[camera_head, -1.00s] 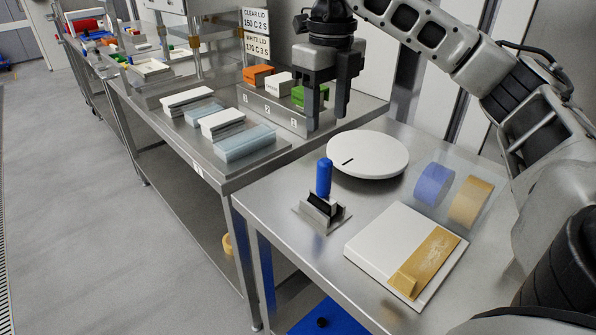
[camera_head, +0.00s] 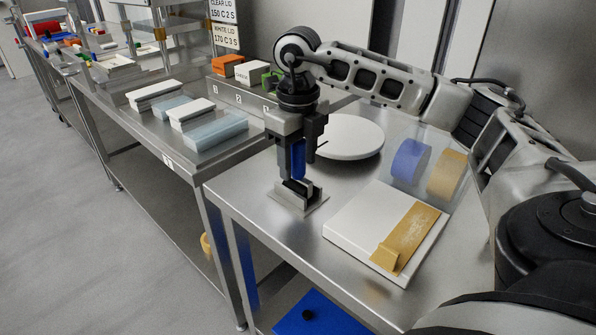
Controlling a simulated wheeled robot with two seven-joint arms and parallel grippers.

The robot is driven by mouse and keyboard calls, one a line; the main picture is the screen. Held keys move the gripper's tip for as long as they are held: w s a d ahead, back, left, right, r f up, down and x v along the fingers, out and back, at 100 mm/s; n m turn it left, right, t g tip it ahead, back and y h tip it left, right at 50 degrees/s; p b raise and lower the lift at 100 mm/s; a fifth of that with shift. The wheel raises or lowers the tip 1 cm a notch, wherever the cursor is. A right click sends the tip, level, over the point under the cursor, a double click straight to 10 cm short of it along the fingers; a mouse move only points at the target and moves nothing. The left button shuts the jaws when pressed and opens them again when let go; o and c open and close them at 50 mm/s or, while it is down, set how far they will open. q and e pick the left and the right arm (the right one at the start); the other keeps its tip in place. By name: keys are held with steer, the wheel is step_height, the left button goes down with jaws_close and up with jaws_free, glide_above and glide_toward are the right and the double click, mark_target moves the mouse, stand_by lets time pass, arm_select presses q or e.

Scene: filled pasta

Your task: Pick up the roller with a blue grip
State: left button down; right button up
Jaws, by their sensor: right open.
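The roller's blue grip (camera_head: 298,160) stands upright in a small metal holder (camera_head: 299,201) on the steel table. The roller's lower part is dark and sits in the holder. My right gripper (camera_head: 295,165) points down from above, with its fingers on either side of the blue grip. It is open; whether a finger touches the grip cannot be told. My left gripper is not in view.
A white round disc (camera_head: 350,138) lies just behind the gripper.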

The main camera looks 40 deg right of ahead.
steer(key=shift+f, duration=0.55)
steer(key=c, duration=1.1)
steer(key=shift+o, duration=0.2)
steer(key=shift+r, duration=0.1)
